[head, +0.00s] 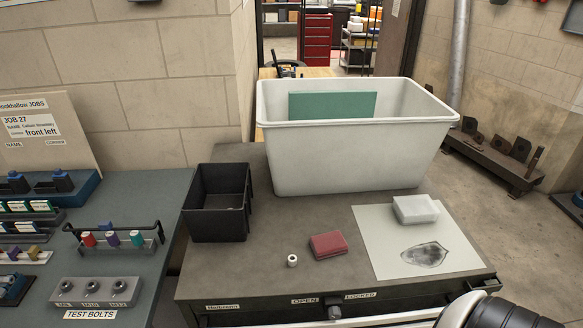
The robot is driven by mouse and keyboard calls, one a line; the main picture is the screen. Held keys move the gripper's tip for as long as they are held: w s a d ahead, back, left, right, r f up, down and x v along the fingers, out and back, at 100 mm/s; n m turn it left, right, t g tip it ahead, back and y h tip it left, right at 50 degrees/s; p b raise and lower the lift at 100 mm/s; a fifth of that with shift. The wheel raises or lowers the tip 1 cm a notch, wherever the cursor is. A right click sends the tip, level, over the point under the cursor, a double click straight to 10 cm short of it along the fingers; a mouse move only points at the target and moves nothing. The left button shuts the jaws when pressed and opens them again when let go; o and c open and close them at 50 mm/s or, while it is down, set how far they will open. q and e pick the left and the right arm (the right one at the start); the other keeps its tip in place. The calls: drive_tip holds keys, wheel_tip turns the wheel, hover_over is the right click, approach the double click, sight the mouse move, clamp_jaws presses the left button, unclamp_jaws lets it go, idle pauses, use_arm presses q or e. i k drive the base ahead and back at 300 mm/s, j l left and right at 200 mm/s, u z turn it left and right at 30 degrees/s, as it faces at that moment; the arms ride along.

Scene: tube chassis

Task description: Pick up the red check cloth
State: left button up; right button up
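The red cloth (328,245) lies folded into a small block on the dark grey top of the cabinet (290,220), near its front edge. Its check pattern is too small to make out. It lies apart from the things around it, and nothing covers it. Neither of my grippers shows in the head view. A black and grey part of what looks like my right arm shows at the bottom right corner, in front of the cabinet and to the right of the cloth.
A small white roll (292,260) stands left of the cloth. A pale sheet (385,240) with a dark smudge and a white block (415,209) lie to the right. A large white tub (350,160) stands behind, a black bin (215,222) at left. A bench (130,200) holds tool racks.

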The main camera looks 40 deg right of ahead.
sight(330, 244)
drive_tip(key=k+l+z, duration=0.1)
drive_tip(key=z, duration=0.3)
drive_tip(key=l+z, duration=0.2)
drive_tip(key=z, duration=0.2)
drive_tip(key=k+l+z, duration=0.1)
drive_tip(key=z, duration=0.3)
